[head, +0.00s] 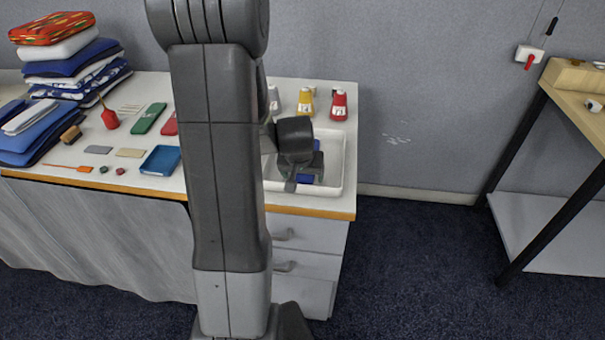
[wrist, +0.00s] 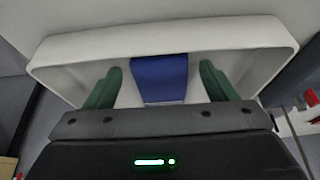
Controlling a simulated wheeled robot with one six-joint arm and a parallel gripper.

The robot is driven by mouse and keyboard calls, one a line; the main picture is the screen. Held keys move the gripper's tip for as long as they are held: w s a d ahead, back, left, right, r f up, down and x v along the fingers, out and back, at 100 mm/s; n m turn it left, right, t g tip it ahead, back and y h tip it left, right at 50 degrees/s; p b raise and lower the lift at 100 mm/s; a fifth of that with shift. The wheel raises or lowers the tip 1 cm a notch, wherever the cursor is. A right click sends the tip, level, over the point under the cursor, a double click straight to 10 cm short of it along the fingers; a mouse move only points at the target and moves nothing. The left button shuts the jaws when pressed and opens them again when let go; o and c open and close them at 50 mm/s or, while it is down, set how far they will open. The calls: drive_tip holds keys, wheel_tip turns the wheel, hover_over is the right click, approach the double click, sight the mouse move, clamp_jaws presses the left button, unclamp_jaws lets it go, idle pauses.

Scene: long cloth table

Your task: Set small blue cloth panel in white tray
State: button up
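The white tray (head: 335,187) stands at the right end of the table, and its pale walls fill much of the wrist view (wrist: 275,32). The small blue cloth panel (wrist: 160,78) is inside the tray, against its far side in the wrist view; blue also shows under my gripper in the head view (head: 306,178). My gripper (wrist: 160,85) is over the tray, its two green fingers open on either side of the panel, with a visible gap on each side. The panel's near end is hidden behind the gripper body. My arm hides the tray's left part in the head view.
Yellow (head: 305,103) and red (head: 339,105) bottles stand just behind the tray. A shallow blue container (head: 160,160), a green block (head: 149,118) and several small items lie left of my arm. Folded cloths (head: 75,72) are stacked at the far left. The table ends right of the tray.

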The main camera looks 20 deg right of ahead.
drive_tip(key=shift+r, duration=0.1)
drive_tip(key=shift+r, duration=0.25)
drive_tip(key=p+v, duration=0.1)
drive_tip(key=v, duration=1)
drive_tip(key=shift+r, duration=0.3)
drive_tip(key=shift+s+a, duration=0.15)
drive_tip(key=x, duration=1.2)
drive_tip(key=shift+f+b, duration=0.2)
drive_tip(key=shift+b, duration=0.15)
drive_tip(key=shift+r, duration=0.7)
